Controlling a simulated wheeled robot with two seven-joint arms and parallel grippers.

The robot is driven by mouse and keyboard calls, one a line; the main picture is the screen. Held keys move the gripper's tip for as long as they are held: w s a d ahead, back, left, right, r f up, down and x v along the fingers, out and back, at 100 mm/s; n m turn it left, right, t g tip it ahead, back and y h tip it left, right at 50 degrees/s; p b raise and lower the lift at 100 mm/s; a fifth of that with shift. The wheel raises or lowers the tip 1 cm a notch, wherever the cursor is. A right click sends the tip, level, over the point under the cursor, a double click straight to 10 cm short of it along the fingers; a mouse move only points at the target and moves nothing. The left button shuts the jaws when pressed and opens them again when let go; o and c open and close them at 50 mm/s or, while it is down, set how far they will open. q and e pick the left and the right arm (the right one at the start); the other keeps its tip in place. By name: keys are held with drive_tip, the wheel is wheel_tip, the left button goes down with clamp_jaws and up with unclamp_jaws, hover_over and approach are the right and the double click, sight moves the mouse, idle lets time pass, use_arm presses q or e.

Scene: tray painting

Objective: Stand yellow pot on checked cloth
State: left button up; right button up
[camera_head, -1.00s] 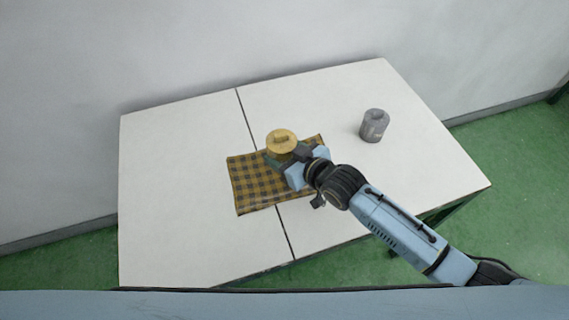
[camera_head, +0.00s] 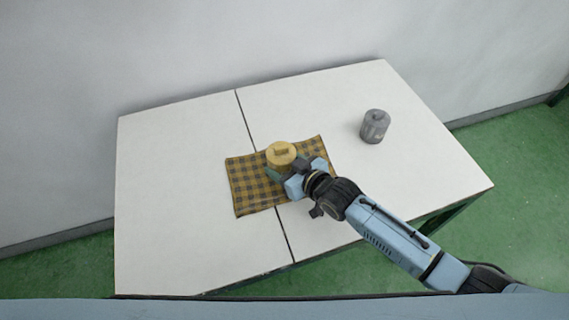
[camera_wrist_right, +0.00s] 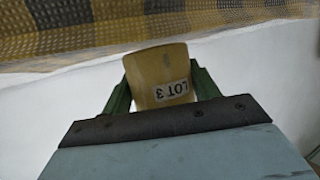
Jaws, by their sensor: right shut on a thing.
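The checked cloth (camera_head: 250,190), yellow-brown and dark, lies on the table. In the head view the pot is over the cloth's far part; its base is hidden by the gripper, so I cannot tell whether it touches. My left gripper does not show.
A grey lidded pot (camera_head: 374,126) stands on the right part of the white table (camera_head: 180,180). A dark seam runs across the table and under the cloth. The table's left part is clear.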

drive_tip(key=shift+f, duration=0.15)
drive_tip(key=o, duration=1.2)
drive_tip(key=shift+s+f, duration=0.15)
drive_tip(key=shift+c, duration=0.2)
drive_tip(key=shift+o, duration=0.3)
drive_tip(key=shift+f, duration=0.1)
drive_tip(key=shift+r, duration=0.25)
drive_tip(key=r+p+v, duration=0.1)
drive_tip(key=p+v, duration=0.2)
drive_tip(key=v, duration=0.9)
drive_tip(key=shift+w+r, duration=0.1)
drive_tip(key=shift+w, duration=0.1)
